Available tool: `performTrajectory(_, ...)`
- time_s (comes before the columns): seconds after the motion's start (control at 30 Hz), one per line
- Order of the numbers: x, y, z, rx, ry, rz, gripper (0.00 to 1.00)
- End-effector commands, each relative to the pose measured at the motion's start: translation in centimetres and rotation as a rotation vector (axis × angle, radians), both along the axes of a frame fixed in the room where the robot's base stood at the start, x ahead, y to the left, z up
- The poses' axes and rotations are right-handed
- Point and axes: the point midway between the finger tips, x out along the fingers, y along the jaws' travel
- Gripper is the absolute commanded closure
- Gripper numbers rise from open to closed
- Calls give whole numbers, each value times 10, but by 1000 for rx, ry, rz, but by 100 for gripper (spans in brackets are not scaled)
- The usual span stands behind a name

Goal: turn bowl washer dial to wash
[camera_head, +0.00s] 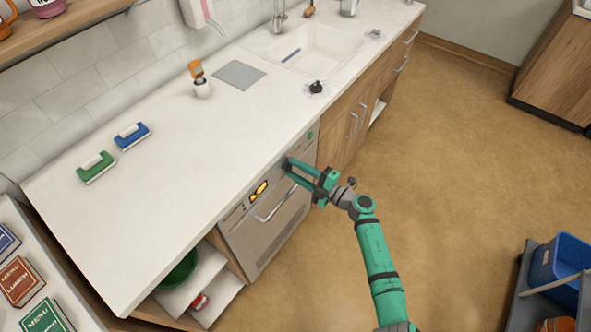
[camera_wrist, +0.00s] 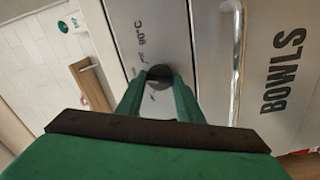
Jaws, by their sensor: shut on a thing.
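The bowl washer (camera_head: 285,228) is a grey front-loading unit under the white counter, with a bar handle and a lit orange display. Its door reads "BOWLS" in the wrist view (camera_wrist: 285,75). The dark round dial (camera_wrist: 160,73) sits on its upper control strip, beside a "90°C" mark. My green gripper (camera_head: 287,165) reaches the strip from the right. In the wrist view my gripper (camera_wrist: 160,85) has its fingers shut on the dial, one on each side. The fingers hide part of the dial, and I cannot read its setting.
The washer's bar handle (camera_head: 277,200) stands out just below the control strip, close to my fingers. A green button (camera_head: 310,135) is at the strip's right end. Open shelves hold a green bowl (camera_head: 178,270). The floor at right is clear up to a cart with a blue bin (camera_head: 560,262).

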Motion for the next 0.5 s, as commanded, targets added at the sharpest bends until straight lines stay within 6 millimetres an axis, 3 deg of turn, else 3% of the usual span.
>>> performTrajectory(0.17,0,0,0,0,1,0,89)
performTrajectory(0.2,0,0,0,0,1,0,64)
performTrajectory(0.27,0,0,0,0,1,0,50)
performTrajectory(0.5,0,0,0,1,1,0,48)
